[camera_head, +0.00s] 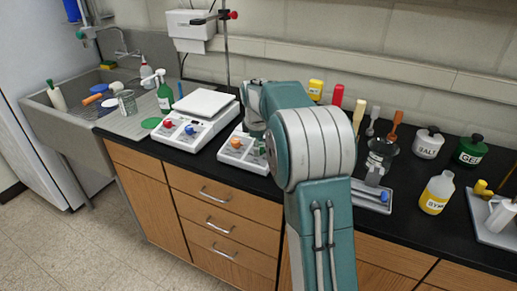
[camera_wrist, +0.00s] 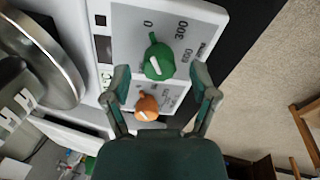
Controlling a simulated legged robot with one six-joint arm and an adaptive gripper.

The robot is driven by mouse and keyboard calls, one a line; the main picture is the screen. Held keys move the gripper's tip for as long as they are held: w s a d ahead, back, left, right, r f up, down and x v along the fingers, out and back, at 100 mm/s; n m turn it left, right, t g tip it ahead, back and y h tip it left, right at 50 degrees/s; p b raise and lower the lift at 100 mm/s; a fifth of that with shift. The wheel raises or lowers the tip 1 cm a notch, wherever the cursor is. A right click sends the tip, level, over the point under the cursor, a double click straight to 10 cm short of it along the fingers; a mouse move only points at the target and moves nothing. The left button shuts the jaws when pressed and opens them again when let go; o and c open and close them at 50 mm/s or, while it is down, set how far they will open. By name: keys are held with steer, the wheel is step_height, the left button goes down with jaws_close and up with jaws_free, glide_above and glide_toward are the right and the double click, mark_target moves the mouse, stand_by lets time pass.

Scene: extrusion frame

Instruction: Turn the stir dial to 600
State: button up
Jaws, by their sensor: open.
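The green dial (camera_wrist: 160,60) sits on a pale panel in the wrist view, with the marks 0, 300 and 600 printed around it. Its narrow tip points near the 0, and a short white line shows on its face. An orange dial (camera_wrist: 147,108) with a white line is below it, between my fingers. My gripper (camera_wrist: 162,82) is open, its fingertips apart on either side just below the green dial; I cannot tell if they touch it. In the head view the orange dial (camera_head: 236,143) shows on the middle device, and my arm hides much of that device.
A similar white device (camera_head: 200,103) with red and blue dials stands to the left. A beaker (camera_head: 381,152), bottles and a yellow-labelled bottle (camera_head: 437,192) stand right of my arm. A round metal rim (camera_wrist: 62,75) is left in the wrist view. The counter's front edge is close.

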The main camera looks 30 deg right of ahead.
steer(key=shift+x, duration=0.75)
steer(key=shift+d+f, duration=0.1)
steer(key=shift+d, duration=0.1)
jaws_close()
steer(key=shift+a, duration=0.1)
